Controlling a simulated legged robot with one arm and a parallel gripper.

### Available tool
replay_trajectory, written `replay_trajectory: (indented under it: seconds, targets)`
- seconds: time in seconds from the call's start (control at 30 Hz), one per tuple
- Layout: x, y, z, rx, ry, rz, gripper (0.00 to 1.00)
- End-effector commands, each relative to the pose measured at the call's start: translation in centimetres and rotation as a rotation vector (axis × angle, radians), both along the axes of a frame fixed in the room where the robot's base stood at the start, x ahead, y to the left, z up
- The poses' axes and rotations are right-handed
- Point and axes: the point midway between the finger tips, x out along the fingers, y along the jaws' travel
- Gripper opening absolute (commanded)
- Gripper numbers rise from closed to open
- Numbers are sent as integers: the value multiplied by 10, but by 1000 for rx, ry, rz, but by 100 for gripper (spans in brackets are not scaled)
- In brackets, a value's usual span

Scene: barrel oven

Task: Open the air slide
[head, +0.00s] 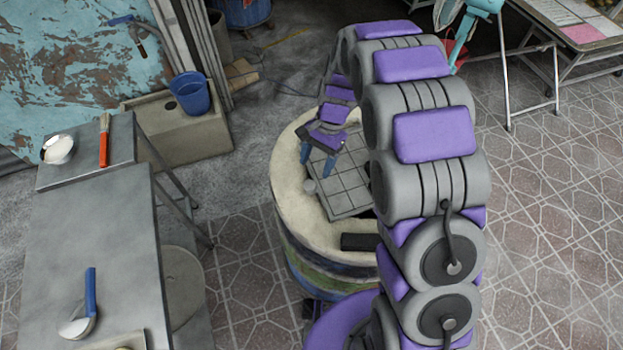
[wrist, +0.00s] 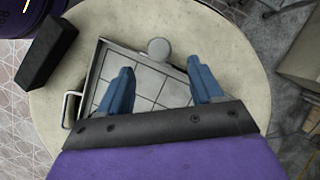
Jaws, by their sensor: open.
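The barrel oven (head: 291,213) stands in the middle of the head view, with a round cream top and a banded side. A square grey tiled plate (head: 347,196) lies on the top. In the wrist view the plate (wrist: 147,82) has a raised rim, a wire handle (wrist: 68,108) at the left and a round grey knob (wrist: 159,48) by its far edge. My gripper (wrist: 159,66) is open above the plate, its blue fingers apart and empty. The knob lies just beyond the gap between the fingertips. I cannot tell for sure which part is the air slide.
A black block (wrist: 47,52) rests on the oven top beside the plate. A steel table (head: 88,240) with a blue-handled tool (head: 78,322) and a red brush (head: 104,140) stands at the left. A blue bucket (head: 190,93) sits on a stone basin behind. My arm hides the oven's right side.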

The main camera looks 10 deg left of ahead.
Motion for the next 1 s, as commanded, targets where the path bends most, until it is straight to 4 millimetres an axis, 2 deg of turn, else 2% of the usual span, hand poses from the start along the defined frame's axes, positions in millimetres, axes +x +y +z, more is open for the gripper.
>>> replay_trajectory:
  seconds: [0.1, 0.3, 0.5, 0.73, 0.77, 1.0]
  targets:
    - [-9, 4, -23, 0, 4, 1, 65]
    - [-17, 9, -46, 0, 2, 0, 65]
    - [-20, 11, -54, 0, 1, 0, 65]
    - [-20, 11, -54, 1, 0, 0, 65]
    - [-20, 11, -54, 1, 0, 0, 64]
    - [-20, 11, -54, 1, 0, 0, 41]
